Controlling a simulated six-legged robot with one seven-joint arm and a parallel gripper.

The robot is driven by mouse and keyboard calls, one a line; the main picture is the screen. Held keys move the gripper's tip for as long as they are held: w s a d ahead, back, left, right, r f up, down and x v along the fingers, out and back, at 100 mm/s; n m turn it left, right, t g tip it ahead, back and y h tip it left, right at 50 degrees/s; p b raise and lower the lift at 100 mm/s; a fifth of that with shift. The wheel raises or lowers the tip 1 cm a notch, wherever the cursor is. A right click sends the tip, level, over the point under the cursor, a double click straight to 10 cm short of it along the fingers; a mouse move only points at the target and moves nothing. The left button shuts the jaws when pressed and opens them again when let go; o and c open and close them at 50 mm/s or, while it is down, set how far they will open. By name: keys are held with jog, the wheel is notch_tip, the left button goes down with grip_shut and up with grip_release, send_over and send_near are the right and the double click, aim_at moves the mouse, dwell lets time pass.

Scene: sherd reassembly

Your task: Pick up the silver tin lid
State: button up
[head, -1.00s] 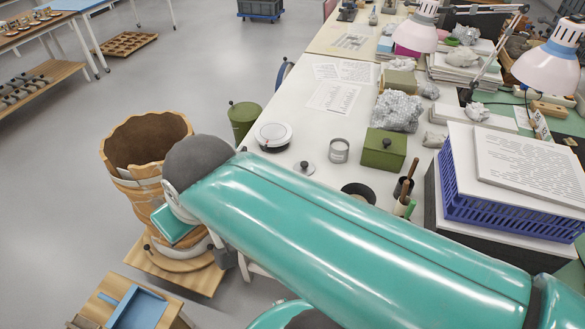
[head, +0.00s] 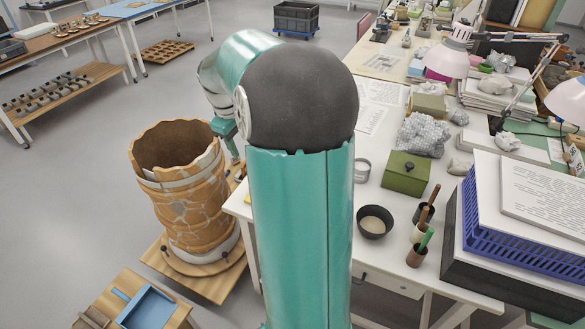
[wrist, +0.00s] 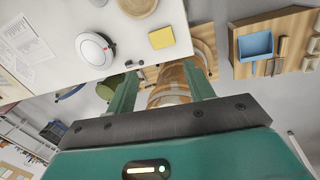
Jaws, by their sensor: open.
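The silver tin lid does not show in the head view, where my arm covers that part of the white table (head: 385,195). The open silver tin (head: 362,170) stands just right of my arm. In the wrist view a small silvery round piece (wrist: 98,2) is cut off by the top edge; I cannot tell whether it is the lid or the tin. My gripper (wrist: 160,72) is open and empty. Its fingers point past the table edge, with the cracked clay jar (wrist: 168,90) beyond them.
A white round device (wrist: 95,50) and a yellow pad (wrist: 161,38) lie near the table edge. The table also carries a green box (head: 405,175), a dark bowl (head: 375,222) and brush cups (head: 418,250). The jar (head: 185,195) stands on a wooden stand left of my arm.

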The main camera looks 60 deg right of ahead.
jog(key=s+d+f+m+y, duration=0.1)
jog(key=s+d+f, duration=0.3)
jog(key=d, duration=0.4)
jog(key=s+d+f+y, duration=0.1)
jog(key=s+d+f, duration=0.4)
jog(key=d, duration=0.3)
jog(key=s+d+f+m, duration=0.1)
jog(key=s+d+f, duration=0.3)
jog(key=d, duration=0.5)
jog(key=f, duration=0.7)
jog(key=shift+s+a+f, duration=0.1)
jog(key=shift+s+f, duration=0.15)
jog(key=shift+f, duration=0.15)
jog(key=shift+a+f, duration=0.15)
jog(key=shift+f, duration=1.35)
jog(key=shift+a+f, duration=0.1)
jog(key=shift+f, duration=1.4)
jog(key=c, duration=1)
jog(key=shift+c, duration=0.4)
